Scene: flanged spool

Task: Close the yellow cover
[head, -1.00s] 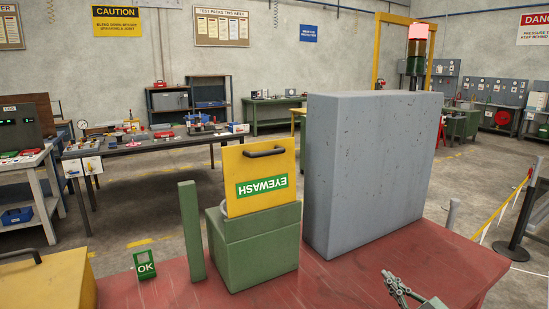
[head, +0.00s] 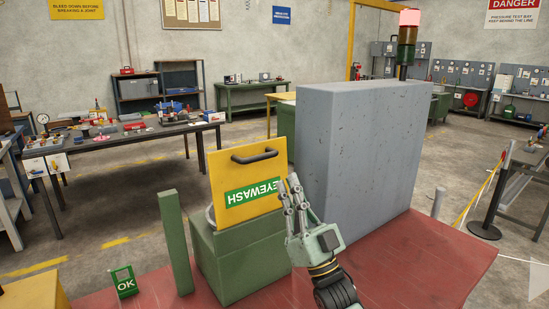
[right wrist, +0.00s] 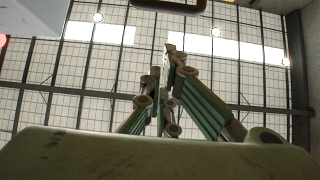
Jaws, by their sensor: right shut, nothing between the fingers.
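The yellow cover (head: 240,170) stands upright, open, at the back of the green box (head: 238,258). It has a black bar handle (head: 254,156) near its top and a green EYEWASH label that reads upside down. A bit of a pale bowl rim (head: 210,214) shows at the box's top left. My right gripper (head: 291,183) is shut and empty, fingers pointing up, just right of the cover's right edge in the head view. In the right wrist view, its fingers (right wrist: 168,60) point up toward the ceiling, and a dark-edged bar shows at the top. My left gripper is out of view.
A large grey block (head: 360,150) stands close right of the cover on the red table (head: 420,262). A green post (head: 175,240) and a green OK sign (head: 125,281) are left of the box. A yellow object (head: 35,292) is at the lower left.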

